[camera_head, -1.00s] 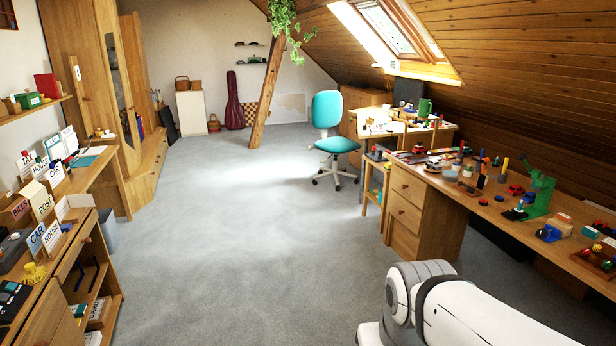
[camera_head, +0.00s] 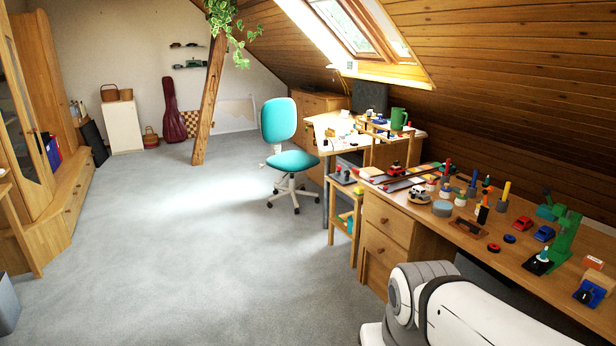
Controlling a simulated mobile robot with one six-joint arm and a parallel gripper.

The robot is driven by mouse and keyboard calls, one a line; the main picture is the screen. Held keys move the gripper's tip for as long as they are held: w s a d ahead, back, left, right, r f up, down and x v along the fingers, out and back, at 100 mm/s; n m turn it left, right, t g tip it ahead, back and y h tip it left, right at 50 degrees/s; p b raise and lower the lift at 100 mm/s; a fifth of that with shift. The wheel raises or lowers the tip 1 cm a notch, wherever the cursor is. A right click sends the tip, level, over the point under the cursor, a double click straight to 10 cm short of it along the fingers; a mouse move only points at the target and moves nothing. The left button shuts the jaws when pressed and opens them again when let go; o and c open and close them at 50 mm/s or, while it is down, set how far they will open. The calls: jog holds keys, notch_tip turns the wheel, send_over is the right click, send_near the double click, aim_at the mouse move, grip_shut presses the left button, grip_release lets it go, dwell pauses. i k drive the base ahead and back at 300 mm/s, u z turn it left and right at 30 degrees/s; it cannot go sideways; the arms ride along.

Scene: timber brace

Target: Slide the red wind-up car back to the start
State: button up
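A small red car (camera_head: 394,168) sits on a dark strip, perhaps a track (camera_head: 403,183), at the far left end of the long wooden workbench (camera_head: 462,236). A second red car (camera_head: 522,223) stands farther right on the bench, beside a blue car (camera_head: 544,233). I cannot tell which of them is the wind-up car, and start marks are too small to make out. My white arm link shows at the bottom right. My gripper is out of view, so its state and anything in it are hidden.
The grey carpet (camera_head: 190,260) is clear.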

aim_at(394, 171)
jog(key=z, duration=0.15)
jog(key=i, duration=1.75)
jog(key=z, duration=0.25)
jog(key=i, duration=1.9)
jog(key=z, duration=0.05)
